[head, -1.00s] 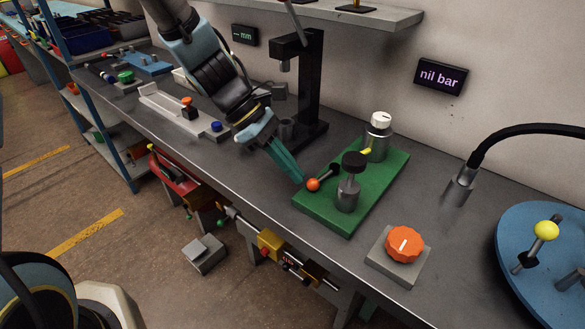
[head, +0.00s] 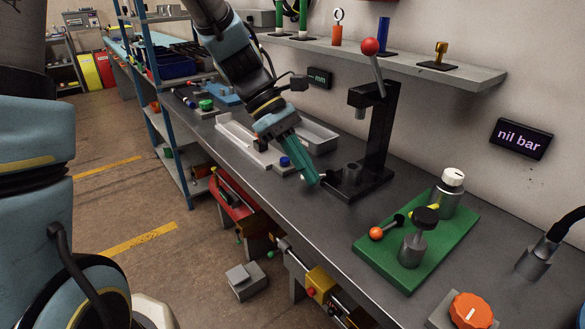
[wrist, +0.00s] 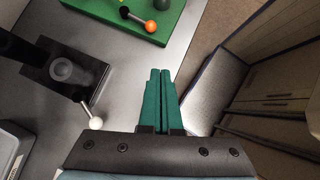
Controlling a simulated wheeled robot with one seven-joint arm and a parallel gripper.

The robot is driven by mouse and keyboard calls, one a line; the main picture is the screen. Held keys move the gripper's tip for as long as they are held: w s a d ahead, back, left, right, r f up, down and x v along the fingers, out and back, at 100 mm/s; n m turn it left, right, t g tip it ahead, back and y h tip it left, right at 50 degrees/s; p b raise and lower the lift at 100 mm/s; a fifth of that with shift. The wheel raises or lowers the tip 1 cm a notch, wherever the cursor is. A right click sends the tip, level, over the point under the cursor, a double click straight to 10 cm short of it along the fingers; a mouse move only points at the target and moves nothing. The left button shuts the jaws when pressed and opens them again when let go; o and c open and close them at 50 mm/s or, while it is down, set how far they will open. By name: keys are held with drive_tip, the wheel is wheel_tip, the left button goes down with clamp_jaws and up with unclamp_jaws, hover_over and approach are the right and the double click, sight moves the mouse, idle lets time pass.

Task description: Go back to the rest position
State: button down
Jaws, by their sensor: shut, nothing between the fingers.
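My gripper (head: 320,183) has teal fingers pressed together with nothing between them. In the wrist view my gripper (wrist: 160,75) is shut, with the bench on the left and the floor side on the right. The green board (head: 440,250) with an orange-knobbed lever (head: 377,233) lies to the right of the gripper, apart from it.
The press's red-knobbed handle (head: 370,47) rises beside the arm. A shelf (head: 450,72) runs along the wall. An orange dial (head: 470,311) is at front right. The floor (head: 130,215) in front of the bench is largely clear.

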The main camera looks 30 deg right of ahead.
drive_tip(key=w+a+f+m+t+y, duration=0.1)
drive_tip(key=w+a+m+t, duration=0.1)
drive_tip(key=a, duration=0.8)
drive_tip(key=w+a+f+m+t+y, duration=0.1)
drive_tip(key=w+a, duration=0.4)
drive_tip(key=a, duration=0.6)
drive_tip(key=w+a+f+m+t+y, duration=0.1)
drive_tip(key=w+a+m+t, duration=0.3)
drive_tip(key=a, duration=0.6)
drive_tip(key=shift+w+a+t+y, duration=0.15)
drive_tip(key=shift+a+t+y, duration=0.15)
drive_tip(key=shift+t, duration=0.4)
